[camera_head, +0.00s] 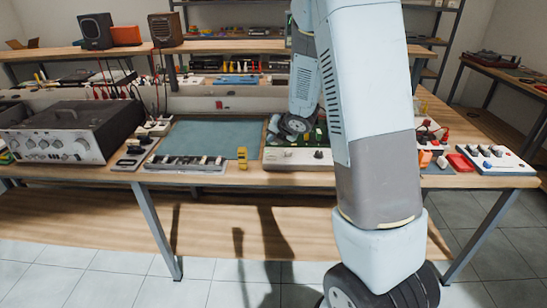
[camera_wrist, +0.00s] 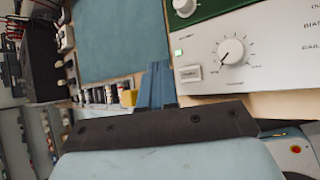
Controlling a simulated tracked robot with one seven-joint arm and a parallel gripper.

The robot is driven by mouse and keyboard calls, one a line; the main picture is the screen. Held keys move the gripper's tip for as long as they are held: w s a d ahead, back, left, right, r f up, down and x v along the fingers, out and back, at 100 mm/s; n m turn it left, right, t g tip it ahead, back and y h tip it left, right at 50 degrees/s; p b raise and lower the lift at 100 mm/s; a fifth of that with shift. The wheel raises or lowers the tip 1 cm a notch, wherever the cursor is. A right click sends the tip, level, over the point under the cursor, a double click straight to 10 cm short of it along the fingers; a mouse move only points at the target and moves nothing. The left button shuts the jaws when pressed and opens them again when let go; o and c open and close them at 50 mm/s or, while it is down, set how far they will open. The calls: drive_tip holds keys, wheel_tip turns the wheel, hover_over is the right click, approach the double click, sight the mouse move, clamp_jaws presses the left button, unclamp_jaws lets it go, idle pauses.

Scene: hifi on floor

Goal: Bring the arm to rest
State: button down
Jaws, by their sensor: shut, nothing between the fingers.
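My arm fills the right-centre of the head view, with its large light-blue link in front and a narrower link reaching over the workbench (camera_head: 230,178). In the head view, its far end is low over the back of a white instrument, and the fingers cannot be made out there. In the wrist view, my gripper (camera_wrist: 156,85) shows as narrow blue fingers, close together with nothing between them, beyond a dark bolted bar. The fingers are beside the white panel (camera_wrist: 212,74) with a knob. Whether they touch anything is unclear.
A teal mat (camera_head: 210,138) lies on the bench, left of the white instrument (camera_head: 297,158). A small yellow object (camera_head: 242,158) stands between them near the front edge.

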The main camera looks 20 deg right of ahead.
drive_tip(key=shift+r, duration=0.6)
